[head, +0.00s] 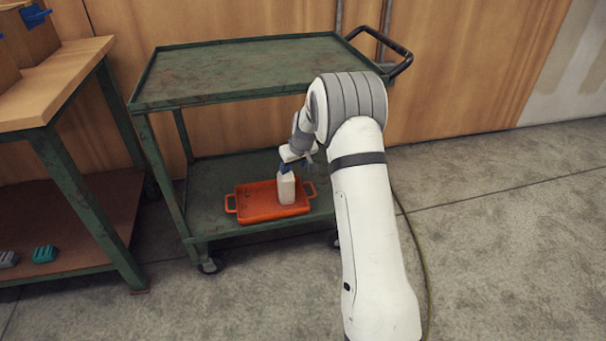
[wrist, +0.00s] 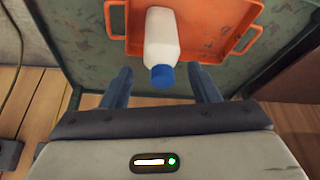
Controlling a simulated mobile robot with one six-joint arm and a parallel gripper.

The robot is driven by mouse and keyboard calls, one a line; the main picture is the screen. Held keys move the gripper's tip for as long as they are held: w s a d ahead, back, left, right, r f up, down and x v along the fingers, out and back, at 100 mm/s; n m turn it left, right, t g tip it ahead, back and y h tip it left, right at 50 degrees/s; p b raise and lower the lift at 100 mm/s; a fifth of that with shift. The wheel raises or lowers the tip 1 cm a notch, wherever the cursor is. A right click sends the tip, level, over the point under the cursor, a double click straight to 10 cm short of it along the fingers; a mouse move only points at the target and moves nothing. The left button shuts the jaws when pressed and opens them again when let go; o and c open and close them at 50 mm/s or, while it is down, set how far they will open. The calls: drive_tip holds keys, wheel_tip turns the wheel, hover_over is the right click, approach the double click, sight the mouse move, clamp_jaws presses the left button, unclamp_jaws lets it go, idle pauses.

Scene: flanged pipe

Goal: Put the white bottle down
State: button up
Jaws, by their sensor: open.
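The white bottle (head: 286,188) has a blue cap and stands upright in the orange tray (head: 246,214) on the cart's lower shelf. In the wrist view the bottle (wrist: 160,38) shows with its blue cap (wrist: 163,76) toward me, and the tray (wrist: 222,10) lies behind it. My gripper (head: 287,165) is at the top of the bottle in the head view, where its fingers are small and partly hidden. In the wrist view my gripper (wrist: 162,84) is open, with one finger on each side of the cap and a gap to both.
The green cart's upper shelf (head: 235,70) is empty and hangs above the lower shelf (head: 205,180). A workbench (head: 50,90) with cardboard boxes stands at the left. A teal object (head: 44,254) lies on its lower shelf. The floor (head: 500,240) at the right is clear.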

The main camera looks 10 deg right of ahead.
drive_tip(key=s+r+m+g, duration=0.1)
drive_tip(key=s+r, duration=0.4)
drive_tip(key=s, duration=0.9)
drive_tip(key=s+a+r+m+g, duration=0.1)
drive_tip(key=s+r, duration=0.4)
drive_tip(key=s, duration=0.9)
drive_tip(key=s+a+r+m+g+h+p, duration=0.1)
drive_tip(key=s+r, duration=0.4)
drive_tip(key=s, duration=1)
drive_tip(key=shift+a+r, duration=0.25)
drive_tip(key=shift+r, duration=0.1)
drive_tip(key=shift+s, duration=0.1)
wheel_tip(320, 180, up, 39)
drive_tip(key=t+p, duration=0.1)
drive_tip(key=p, duration=3.4)
drive_tip(key=shift+s+p, duration=0.15)
drive_tip(key=shift+p, duration=0.15)
drive_tip(key=shift+f, duration=0.15)
drive_tip(key=shift+c, duration=0.3)
